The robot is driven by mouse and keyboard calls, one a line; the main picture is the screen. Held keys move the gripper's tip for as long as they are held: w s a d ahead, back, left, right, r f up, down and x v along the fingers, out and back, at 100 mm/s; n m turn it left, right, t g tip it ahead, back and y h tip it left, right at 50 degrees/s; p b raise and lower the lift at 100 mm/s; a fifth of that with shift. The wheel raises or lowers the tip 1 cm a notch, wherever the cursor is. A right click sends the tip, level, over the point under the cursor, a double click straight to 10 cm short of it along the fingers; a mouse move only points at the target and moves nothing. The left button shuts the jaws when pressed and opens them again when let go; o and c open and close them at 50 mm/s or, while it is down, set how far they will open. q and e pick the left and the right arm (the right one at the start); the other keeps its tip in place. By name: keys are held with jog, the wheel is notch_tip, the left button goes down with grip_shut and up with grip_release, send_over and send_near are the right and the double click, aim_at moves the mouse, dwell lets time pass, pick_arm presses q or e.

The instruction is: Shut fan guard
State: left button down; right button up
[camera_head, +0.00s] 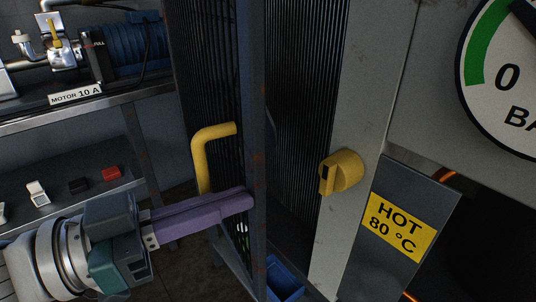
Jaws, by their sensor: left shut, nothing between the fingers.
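The fan guard (253,90) is a dark grey-blue frame with black wire mesh, standing upright and seen at a steep angle. It stands open, with its edge apart from the grey post. A bent yellow handle (213,133) is on its near face. My left gripper (240,202), with purple fingers, is shut and empty. Its fingertips lie across the lower part of the handle and hide some of it, close to the guard; I cannot tell whether they touch. A yellow turn knob (343,172) sits on the grey post (370,90). My right gripper is not in view.
Dark fins (305,100) show behind the guard. A "HOT 80 °C" plate (398,225) and a gauge (505,75) are at the right. At the left is a shelf rack (70,120) with a blue motor (135,45). A blue bin (284,280) is low down.

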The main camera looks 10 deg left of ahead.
pick_arm(q)
jog(key=w+d+n+t+y, duration=0.3)
jog(key=w+d+y, duration=0.1)
jog(key=w+d, duration=0.2)
jog(key=shift+d+f+n+t+y, duration=0.2)
jog(key=shift+f+n+t+y, duration=0.1)
jog(key=shift+n+y, duration=0.1)
jog(key=shift+s, duration=0.1)
